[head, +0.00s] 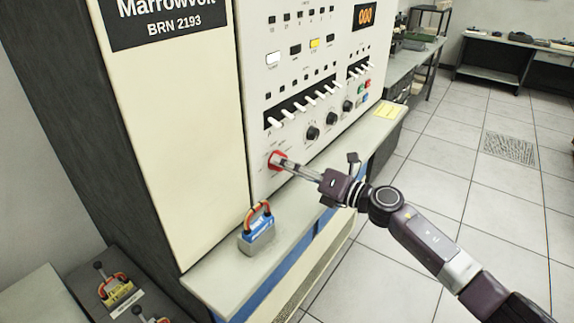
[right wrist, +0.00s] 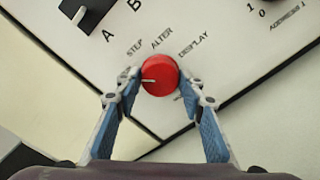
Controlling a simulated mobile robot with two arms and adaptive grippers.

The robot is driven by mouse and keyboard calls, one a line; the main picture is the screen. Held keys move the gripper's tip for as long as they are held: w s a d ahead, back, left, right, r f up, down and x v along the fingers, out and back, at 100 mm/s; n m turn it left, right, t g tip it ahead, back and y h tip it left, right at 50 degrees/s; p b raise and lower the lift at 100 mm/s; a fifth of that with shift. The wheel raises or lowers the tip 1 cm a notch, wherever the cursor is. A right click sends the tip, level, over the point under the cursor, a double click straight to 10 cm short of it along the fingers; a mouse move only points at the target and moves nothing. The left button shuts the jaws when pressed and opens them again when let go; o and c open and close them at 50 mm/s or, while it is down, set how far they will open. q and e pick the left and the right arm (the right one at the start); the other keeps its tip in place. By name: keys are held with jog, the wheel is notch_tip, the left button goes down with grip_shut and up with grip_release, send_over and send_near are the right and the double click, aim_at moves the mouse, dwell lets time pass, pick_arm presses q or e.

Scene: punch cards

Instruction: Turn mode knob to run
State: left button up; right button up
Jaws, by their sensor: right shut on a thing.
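The red mode knob (head: 275,160) sits low on the cream front panel, near its left edge. It also shows in the right wrist view (right wrist: 160,76), with a white pointer mark directed left in that picture. The labels STEP, ALTER and DISPLAY stand around its upper side; another label at its lower right is mostly hidden by a finger. My right gripper (head: 286,164) is shut on the knob, with one finger on each side in the right wrist view (right wrist: 158,86). My left gripper is not in view.
A row of white toggle switches (head: 309,103) and several black knobs (head: 313,133) are above and right of the red knob. A blue-and-grey block with an orange handle (head: 258,232) stands on the ledge (head: 215,279) below. Tiled floor at right is open.

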jog(key=o, duration=1.2)
jog(key=v, duration=1.2)
jog(key=shift+w, duration=0.1)
